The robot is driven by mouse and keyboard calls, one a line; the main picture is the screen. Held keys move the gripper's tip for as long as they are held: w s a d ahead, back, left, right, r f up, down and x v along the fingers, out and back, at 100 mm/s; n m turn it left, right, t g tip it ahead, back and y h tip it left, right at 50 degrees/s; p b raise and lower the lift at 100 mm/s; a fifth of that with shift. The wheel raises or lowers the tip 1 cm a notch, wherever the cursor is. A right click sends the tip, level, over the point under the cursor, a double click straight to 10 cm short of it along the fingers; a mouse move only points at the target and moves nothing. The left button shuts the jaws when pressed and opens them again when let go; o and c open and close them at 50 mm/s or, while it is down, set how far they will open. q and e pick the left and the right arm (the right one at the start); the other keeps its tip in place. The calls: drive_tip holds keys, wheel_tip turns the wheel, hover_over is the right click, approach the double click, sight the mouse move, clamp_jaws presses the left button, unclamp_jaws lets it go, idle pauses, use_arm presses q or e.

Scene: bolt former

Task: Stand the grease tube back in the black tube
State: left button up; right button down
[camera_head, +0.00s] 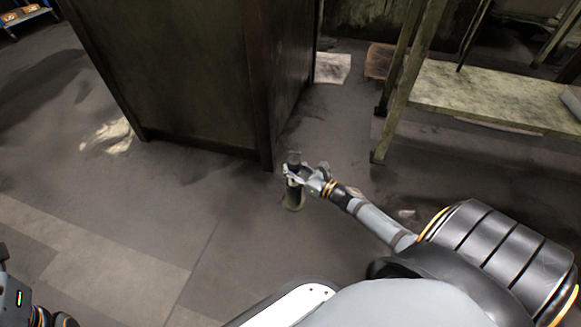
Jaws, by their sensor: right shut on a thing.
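My right gripper (293,174) is at the middle of the view, beside the dark cabinet's near corner. It is shut on a small upright thing, which I take to be the grease tube (294,157); its dark end shows just above the fingers. The black tube (294,196) stands upright directly below the gripper, with a brownish base on the floor. The fingers hide the black tube's mouth, so I cannot tell whether the grease tube is inside it or above it. Only part of my left arm shows at the lower left; its gripper is out of view.
A tall dark cabinet (185,70) stands just behind and left of the black tube. A metal bench (480,92) with a low shelf is at the right. Pale scraps (332,68) lie behind. The floor at left and front is open.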

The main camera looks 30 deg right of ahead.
drive_tip(key=c, duration=0.8)
unclamp_jaws()
drive_tip(key=shift+s, duration=0.2)
drive_tip(key=v, duration=1.1)
drive_tip(key=shift+s+d, duration=0.25)
drive_tip(key=shift+r, duration=0.1)
